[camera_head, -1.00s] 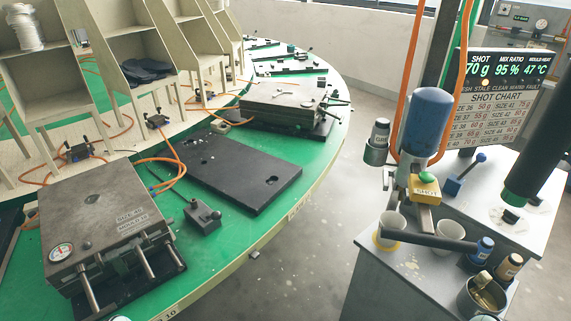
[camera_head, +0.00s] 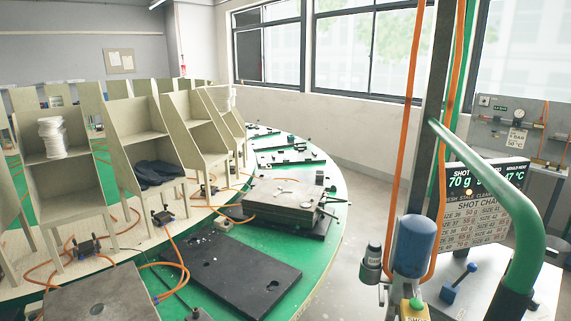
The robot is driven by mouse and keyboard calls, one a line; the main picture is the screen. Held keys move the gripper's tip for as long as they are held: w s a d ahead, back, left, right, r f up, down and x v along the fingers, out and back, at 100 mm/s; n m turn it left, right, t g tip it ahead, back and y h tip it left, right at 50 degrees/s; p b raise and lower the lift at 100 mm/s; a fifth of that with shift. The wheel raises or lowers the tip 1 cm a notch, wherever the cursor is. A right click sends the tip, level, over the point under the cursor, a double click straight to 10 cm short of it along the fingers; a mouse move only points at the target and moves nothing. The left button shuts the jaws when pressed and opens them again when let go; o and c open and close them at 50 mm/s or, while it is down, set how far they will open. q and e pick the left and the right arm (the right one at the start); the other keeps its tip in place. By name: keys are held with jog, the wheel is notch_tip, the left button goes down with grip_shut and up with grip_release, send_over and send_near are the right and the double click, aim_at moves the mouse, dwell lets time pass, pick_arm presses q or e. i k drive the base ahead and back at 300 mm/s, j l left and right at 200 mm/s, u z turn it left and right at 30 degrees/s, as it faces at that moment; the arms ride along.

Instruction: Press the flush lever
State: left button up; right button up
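A small lever with a blue block base and a blue knob (camera_head: 458,284) stands on the grey cabinet at the lower right. No flush label on it can be read, so I cannot tell if it is the flush lever. Left of it hangs a dispensing head with a blue cylinder (camera_head: 413,245). A yellow block with a green button (camera_head: 415,309) is under the cylinder, cut by the bottom edge. The lower part of the head is out of view. Neither gripper shows.
A thick green tube (camera_head: 500,190) arches across the right side in front of the display (camera_head: 487,180). Orange hoses (camera_head: 404,140) hang by a dark post. The green round table (camera_head: 322,235) with a black plate (camera_head: 235,265) and mould blocks fills the left. Bare floor lies between table and cabinet.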

aim_at(472, 268)
jog(key=z, duration=1.35)
jog(key=j+z, duration=0.55)
jog(key=l, duration=0.1)
